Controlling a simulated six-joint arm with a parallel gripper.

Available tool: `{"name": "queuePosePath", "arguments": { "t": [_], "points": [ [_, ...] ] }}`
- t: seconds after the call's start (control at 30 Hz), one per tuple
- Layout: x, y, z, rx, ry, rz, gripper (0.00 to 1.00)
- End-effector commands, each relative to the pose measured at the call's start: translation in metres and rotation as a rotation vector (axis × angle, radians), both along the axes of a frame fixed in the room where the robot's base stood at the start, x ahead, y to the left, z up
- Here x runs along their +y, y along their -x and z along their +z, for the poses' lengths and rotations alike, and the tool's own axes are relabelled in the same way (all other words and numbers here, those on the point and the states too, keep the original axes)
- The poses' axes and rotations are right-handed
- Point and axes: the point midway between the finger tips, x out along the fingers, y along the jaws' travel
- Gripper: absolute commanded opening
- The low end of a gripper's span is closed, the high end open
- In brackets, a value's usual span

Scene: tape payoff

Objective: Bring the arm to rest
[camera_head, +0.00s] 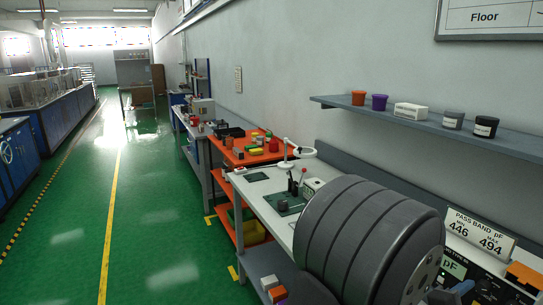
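My gripper is not in view. No part that I can be sure is my arm shows in the head view, so its pose cannot be told. A large dark grey ribbed cylinder (352,232) fills the lower right, close to the camera. It has a round end face with bolt-like details on its right side. I cannot tell whether it is a stack of reels or something else. It hides part of the bench behind it.
A white-topped bench (247,190) holds a green mat (284,203) and a white lamp (298,152). A "PASS BAND pF 446 494" sign (480,235) stands above a meter (453,267). A wall shelf (430,122) carries several small containers. The green aisle floor (150,225) is clear.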

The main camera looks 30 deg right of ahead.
Motion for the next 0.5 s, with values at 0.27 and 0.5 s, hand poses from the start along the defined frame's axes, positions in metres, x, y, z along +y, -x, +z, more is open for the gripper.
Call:
{"name": "queuePosePath", "arguments": {
  "t": [0.27, 0.5],
  "points": [
    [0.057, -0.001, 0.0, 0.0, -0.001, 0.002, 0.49],
    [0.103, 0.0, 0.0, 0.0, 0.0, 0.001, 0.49]
  ]
}}
